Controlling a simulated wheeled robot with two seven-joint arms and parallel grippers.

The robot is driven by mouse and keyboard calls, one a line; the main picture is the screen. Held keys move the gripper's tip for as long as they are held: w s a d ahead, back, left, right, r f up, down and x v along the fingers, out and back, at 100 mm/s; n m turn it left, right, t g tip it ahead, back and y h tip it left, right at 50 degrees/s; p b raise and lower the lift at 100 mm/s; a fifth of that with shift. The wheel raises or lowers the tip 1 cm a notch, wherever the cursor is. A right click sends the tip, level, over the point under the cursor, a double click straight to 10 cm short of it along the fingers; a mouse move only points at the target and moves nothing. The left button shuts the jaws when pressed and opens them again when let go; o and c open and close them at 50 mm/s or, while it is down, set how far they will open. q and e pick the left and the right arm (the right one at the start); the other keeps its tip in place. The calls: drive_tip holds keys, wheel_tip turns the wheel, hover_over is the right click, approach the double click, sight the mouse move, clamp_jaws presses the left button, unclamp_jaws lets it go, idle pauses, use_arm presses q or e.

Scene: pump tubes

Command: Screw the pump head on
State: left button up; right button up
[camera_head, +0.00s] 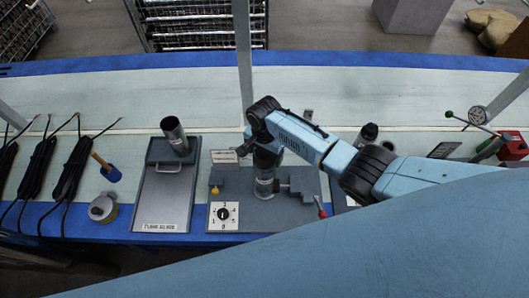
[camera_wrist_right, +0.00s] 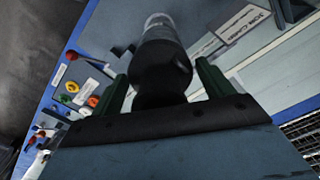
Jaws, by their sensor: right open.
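My right gripper (camera_head: 262,152) is over the grey pump station near the middle of the table. In the right wrist view, the open jaws (camera_wrist_right: 163,72) have one green finger on each side of a dark rounded cylinder (camera_wrist_right: 160,68), which looks like the pump head. Small gaps show beside it, so it does not look gripped. A clear and metal pump tube (camera_head: 264,183) stands upright in the station under the gripper. The gripper partly hides the tube's top, and I cannot tell how the head sits on it. My left gripper is not in view.
The station (camera_head: 292,213) has a dial plate (camera_head: 223,216), a yellow knob and a red-tipped lever (camera_head: 321,210). A flat plate (camera_head: 165,196) with a metal cylinder (camera_head: 174,134) is to its left. The table's back is mostly clear.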

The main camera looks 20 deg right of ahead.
drive_tip(key=n, duration=0.3)
drive_tip(key=shift+n, duration=0.4)
drive_tip(key=n, duration=0.3)
drive_tip(key=shift+n, duration=0.3)
drive_tip(key=c, duration=0.8)
drive_tip(key=shift+m, duration=1.8)
drive_tip(key=shift+c, duration=0.2)
drive_tip(key=shift+m, duration=1.7)
